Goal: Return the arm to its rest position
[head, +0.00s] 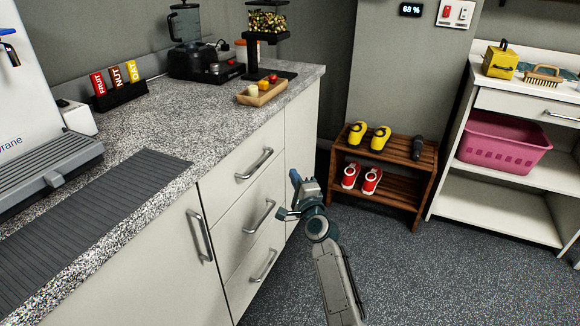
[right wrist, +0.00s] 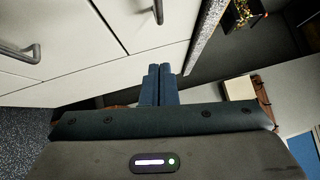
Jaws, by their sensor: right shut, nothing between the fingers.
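My right gripper (head: 296,178) is in front of the counter's drawers in the head view, with its arm coming up from the bottom. In the right wrist view its two blue fingers (right wrist: 158,84) lie together, shut and with nothing between them. The fingers point toward the white cabinet fronts and appear apart from them. My left gripper is in neither view.
The speckled counter (head: 135,145) has drawers with metal handles (head: 258,216) beside my right arm. A wooden tray (head: 262,92) sits near its edge. A wooden shoe rack (head: 385,190) and a shelf with a pink basket (head: 502,146) stand right. Floor (head: 420,280) is clear there.

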